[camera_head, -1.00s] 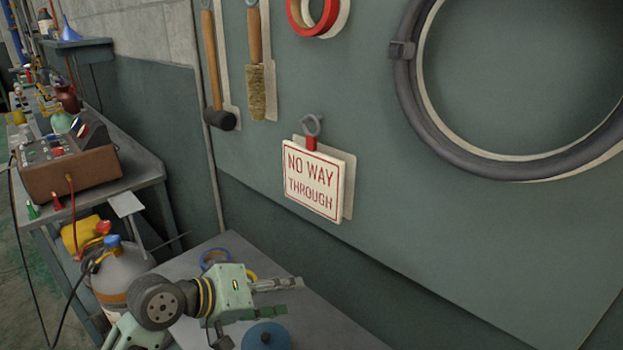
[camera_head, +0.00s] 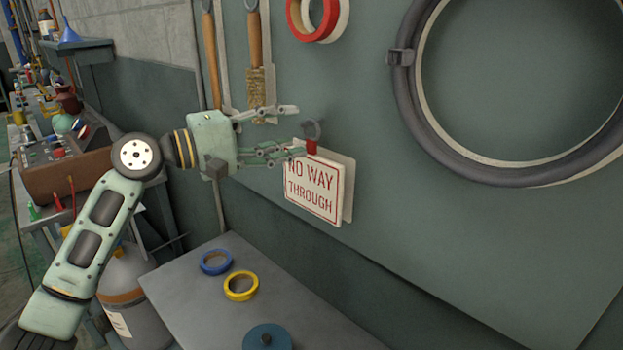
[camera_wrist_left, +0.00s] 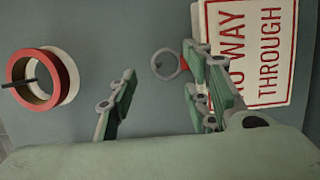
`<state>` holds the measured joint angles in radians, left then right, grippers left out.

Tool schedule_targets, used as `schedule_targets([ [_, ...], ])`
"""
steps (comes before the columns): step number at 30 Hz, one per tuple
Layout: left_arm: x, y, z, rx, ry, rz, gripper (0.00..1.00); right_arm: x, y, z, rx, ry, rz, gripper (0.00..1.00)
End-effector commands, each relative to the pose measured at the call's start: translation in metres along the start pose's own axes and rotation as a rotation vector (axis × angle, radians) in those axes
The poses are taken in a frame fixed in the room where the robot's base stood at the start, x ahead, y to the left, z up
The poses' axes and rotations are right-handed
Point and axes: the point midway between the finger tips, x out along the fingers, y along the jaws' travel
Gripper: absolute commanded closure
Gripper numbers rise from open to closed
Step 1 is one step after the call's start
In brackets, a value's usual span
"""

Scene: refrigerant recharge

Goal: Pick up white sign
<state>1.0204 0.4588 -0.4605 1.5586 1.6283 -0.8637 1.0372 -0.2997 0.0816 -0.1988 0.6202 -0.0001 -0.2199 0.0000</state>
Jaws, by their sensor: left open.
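The white sign (camera_head: 314,190), with red "NO WAY THROUGH" lettering and a red tab, hangs from a grey hook (camera_head: 311,129) on the green wall board. My left gripper (camera_head: 296,131) is open and empty at the sign's upper left, its fingers pointing right. The lower finger overlaps the sign's top left corner in the head view; I cannot tell whether it touches. In the left wrist view, the sign (camera_wrist_left: 268,50) appears turned sideways at the right, partly hidden by one finger of the gripper (camera_wrist_left: 165,95). My right gripper is not in view.
A hammer, a brush (camera_head: 258,85) and a red tape ring (camera_head: 312,18) hang above. A large dark hose ring (camera_head: 402,100) hangs at right. Blue tape (camera_head: 216,262) and yellow tape (camera_head: 240,286) lie on the grey table (camera_head: 310,320). The board below the sign is clear.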

Motion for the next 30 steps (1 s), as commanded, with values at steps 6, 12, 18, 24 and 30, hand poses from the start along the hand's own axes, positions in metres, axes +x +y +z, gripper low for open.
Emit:
schedule_targets([
  [6, 0.033, 0.0, -0.001, 0.0, -0.002, -0.001, 0.55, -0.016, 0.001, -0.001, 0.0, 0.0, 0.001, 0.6],
  [12, 0.043, -0.002, -0.001, 0.002, 0.001, -0.001, 0.55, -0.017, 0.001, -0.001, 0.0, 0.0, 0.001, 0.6],
  [18, 0.043, -0.003, -0.001, 0.002, 0.001, -0.001, 0.6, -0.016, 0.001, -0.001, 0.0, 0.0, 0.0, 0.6],
  [24, 0.043, -0.003, -0.001, 0.002, 0.001, -0.001, 0.77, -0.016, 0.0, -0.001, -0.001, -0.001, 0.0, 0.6],
  [30, 0.043, -0.002, -0.001, 0.002, 0.001, -0.001, 0.95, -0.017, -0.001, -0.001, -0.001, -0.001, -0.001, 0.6],
])
